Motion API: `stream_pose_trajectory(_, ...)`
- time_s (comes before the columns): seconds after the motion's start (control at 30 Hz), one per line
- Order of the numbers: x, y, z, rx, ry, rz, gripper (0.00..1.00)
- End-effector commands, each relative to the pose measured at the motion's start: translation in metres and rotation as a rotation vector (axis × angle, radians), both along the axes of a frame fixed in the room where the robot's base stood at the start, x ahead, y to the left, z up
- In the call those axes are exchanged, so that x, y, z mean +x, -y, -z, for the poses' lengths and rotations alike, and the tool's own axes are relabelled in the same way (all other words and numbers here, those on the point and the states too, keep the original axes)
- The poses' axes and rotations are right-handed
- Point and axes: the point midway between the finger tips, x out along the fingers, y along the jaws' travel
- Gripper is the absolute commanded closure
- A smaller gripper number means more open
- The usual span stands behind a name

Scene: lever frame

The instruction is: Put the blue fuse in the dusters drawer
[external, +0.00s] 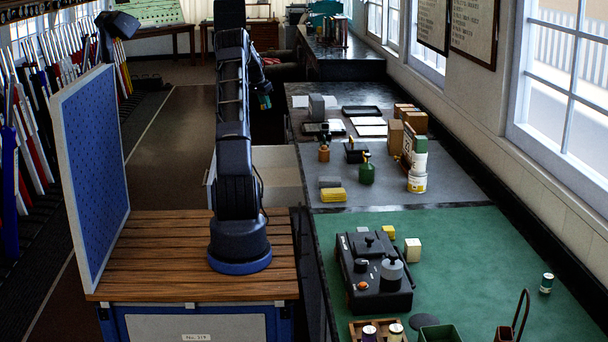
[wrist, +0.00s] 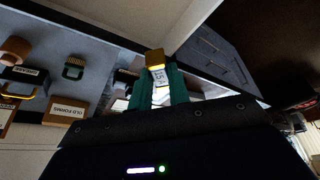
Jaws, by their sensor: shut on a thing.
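My gripper (wrist: 160,88) has teal fingers shut on a small fuse (wrist: 155,60) with a brass-coloured cap and a white label. Its body colour is mostly hidden between the fingers. In the external view my gripper (external: 265,101) is partly behind my arm, raised near the left edge of the bench; the fuse is too small to make out there. An open drawer (external: 278,163) with a pale inside sticks out from the bench's left side, partly hidden by my arm. No name is readable on it. A pale panel, probably this drawer (wrist: 145,18), shows in the wrist view.
A black device (external: 374,270) stands on the green mat (external: 470,240). A blue pegboard (external: 95,165) stands left of my arm.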

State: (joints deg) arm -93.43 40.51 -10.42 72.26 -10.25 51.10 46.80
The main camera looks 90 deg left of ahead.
Motion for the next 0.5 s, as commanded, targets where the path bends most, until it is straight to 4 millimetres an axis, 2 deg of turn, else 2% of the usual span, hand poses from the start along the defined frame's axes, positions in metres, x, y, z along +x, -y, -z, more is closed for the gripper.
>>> stream_pose_trajectory(0.03, -0.001, 0.000, 0.021, -0.005, 0.000, -0.001, 1.00)
stream_pose_trajectory(0.1, -0.002, 0.001, 0.048, -0.006, 0.000, -0.002, 1.00)
stream_pose_trajectory(0.3, -0.001, 0.001, 0.112, -0.004, 0.001, -0.002, 1.00)
stream_pose_trajectory(0.5, 0.000, 0.000, 0.142, 0.000, 0.000, -0.001, 1.00)
